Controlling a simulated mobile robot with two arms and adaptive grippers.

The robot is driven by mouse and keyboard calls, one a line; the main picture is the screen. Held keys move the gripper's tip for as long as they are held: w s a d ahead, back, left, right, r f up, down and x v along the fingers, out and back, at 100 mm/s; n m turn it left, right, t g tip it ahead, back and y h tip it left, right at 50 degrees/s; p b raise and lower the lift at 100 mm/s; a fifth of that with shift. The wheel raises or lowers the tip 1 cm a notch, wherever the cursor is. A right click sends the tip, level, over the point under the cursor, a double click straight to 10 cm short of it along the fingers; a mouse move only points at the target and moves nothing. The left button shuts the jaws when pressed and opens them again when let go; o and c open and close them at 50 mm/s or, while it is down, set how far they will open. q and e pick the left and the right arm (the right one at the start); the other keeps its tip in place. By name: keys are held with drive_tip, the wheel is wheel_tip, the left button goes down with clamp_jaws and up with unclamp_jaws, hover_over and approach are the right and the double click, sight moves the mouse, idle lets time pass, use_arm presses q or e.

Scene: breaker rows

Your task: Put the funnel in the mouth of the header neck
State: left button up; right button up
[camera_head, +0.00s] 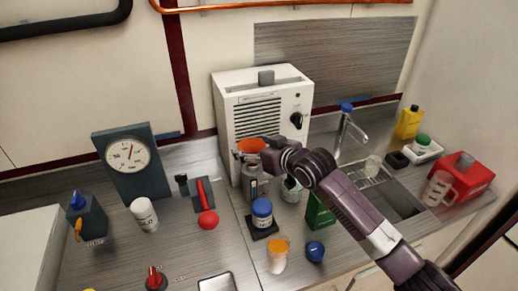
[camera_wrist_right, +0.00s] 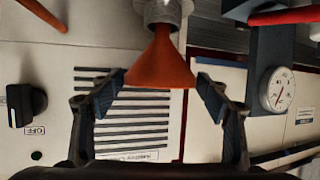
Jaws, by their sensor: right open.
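The orange funnel (camera_head: 251,146) stands upright in front of the white machine, wide end up. In the right wrist view, which is upside down, the funnel (camera_wrist_right: 160,62) has its narrow end at the mouth of the grey metal header neck (camera_wrist_right: 162,10). The spout is hidden and appears to be inside the neck. The neck (camera_head: 252,181) also shows below the funnel in the head view. My right gripper (camera_head: 264,145) is at the funnel; in the wrist view its open fingers (camera_wrist_right: 161,84) are on either side with gaps. My left gripper is out of view.
The white machine (camera_head: 262,82) with a vent and black knob stands just behind. A blue-lidded jar (camera_head: 262,213), a green box (camera_head: 320,211) and a red-handled lever (camera_head: 205,197) are close by. The gauge (camera_head: 128,155) stands left, the sink (camera_head: 388,197) right.

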drive_tip(key=b+v, duration=0.2)
drive_tip(key=v, duration=1)
idle(0.3)
